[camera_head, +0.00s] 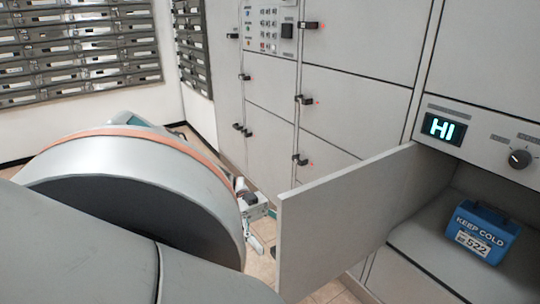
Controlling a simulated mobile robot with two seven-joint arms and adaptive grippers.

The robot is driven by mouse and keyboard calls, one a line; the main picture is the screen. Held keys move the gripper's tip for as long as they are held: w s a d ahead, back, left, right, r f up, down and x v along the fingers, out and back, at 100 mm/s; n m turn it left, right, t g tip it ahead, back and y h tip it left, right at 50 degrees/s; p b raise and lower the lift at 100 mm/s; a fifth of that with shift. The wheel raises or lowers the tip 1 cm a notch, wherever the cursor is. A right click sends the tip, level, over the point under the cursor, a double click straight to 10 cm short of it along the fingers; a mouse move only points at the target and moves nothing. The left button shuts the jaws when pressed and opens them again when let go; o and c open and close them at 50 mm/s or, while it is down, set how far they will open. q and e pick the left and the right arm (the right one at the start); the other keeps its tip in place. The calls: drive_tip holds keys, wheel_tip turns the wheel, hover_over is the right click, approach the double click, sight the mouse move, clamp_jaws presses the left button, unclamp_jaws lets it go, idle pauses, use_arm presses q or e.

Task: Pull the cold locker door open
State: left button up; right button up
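The cold locker door (345,220) is a grey panel that stands swung out from its compartment, its free edge toward me. Inside the open compartment (425,262) a blue box (482,232) labelled "KEEP COLD" and "522" sits on the floor. My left arm fills the lower left. My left gripper (256,222) shows small past the arm, just left of the door's free edge, on its outer side. The arm hides part of it, and I cannot tell whether it touches the door. The door's handle is not visible. My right gripper is not in view.
A panel with a lit "HI" display (443,129) and a dark knob (520,158) is above the compartment. Closed grey lockers (355,115) with black latches line the wall beyond the door. Metal mailboxes (75,50) hang at the back left. Some tiled floor shows below the gripper.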

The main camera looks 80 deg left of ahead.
use_arm(q)
drive_tip(key=shift+v, duration=2.05)
